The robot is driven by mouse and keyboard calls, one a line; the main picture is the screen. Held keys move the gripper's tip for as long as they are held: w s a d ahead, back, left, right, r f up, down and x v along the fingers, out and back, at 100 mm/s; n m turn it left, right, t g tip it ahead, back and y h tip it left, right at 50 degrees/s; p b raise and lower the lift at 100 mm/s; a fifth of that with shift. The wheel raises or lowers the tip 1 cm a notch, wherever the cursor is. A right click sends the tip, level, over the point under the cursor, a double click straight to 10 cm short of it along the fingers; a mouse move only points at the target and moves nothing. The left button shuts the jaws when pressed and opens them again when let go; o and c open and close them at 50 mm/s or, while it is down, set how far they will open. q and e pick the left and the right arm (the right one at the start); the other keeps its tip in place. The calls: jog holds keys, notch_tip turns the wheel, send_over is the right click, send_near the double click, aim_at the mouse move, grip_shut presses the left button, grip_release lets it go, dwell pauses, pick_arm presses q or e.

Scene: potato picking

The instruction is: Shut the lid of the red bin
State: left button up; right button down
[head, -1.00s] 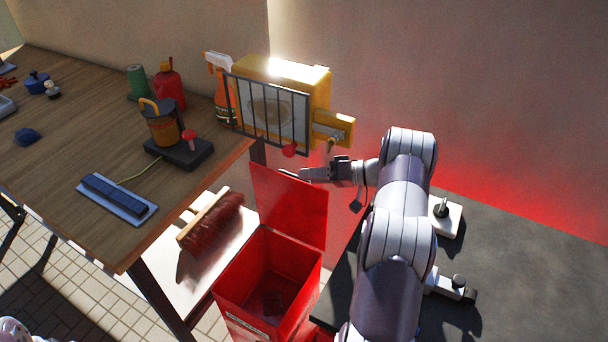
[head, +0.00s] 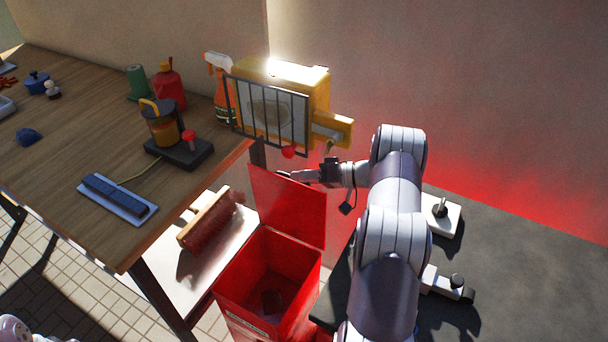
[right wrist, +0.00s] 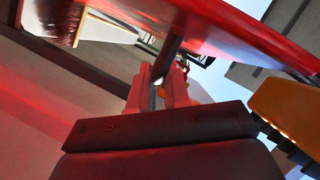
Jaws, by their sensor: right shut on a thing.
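The red bin (head: 234,300) stands open on the floor beside the wooden table, with a dark object (head: 271,301) inside. Its red lid (head: 288,207) stands upright at the back of the opening. My right gripper (head: 284,174) is at the lid's top edge, reaching in from the right. In the right wrist view the lid (right wrist: 225,32) crosses the top, and my right fingers (right wrist: 160,88) are shut on a thin dark part close against it, seemingly part of the lid. The exact contact is hard to see.
A yellow wall box with a barred front (head: 267,112) hangs just above the lid. A brush (head: 209,219) lies on a white shelf left of the bin. The wooden table (head: 85,165) holds a lantern (head: 161,124) and bottles. A dark worktop (head: 520,260) lies right.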

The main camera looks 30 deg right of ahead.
aim_at(297, 189)
jog(key=shift+n+h, duration=0.4)
jog(key=shift+n, duration=0.4)
jog(key=a+p, duration=0.1)
jog(key=s+a+p, duration=0.1)
jog(key=a, duration=0.1)
jog(key=s+a+p, duration=0.1)
jog(key=shift+s+a+r+p, duration=0.2)
jog(key=shift+a+r+p, duration=0.1)
jog(key=shift+a+r, duration=0.05)
jog(key=s+a+f+n+h+p, duration=0.1)
jog(key=s+a+f+n, duration=0.1)
jog(key=a, duration=0.5)
jog(key=shift+s+a+f, duration=0.25)
jog(key=shift+s+f, duration=0.25)
jog(key=shift+s, duration=0.45)
jog(key=c, duration=1.2)
grip_release()
jog(key=shift+o, duration=0.2)
jog(key=shift+r, duration=0.15)
jog(key=s+d+r, duration=0.5)
jog(key=s+r, duration=0.5)
jog(key=shift+s+d+r, duration=0.15)
jog(key=shift+d+r, duration=0.1)
jog(key=shift+r, duration=0.15)
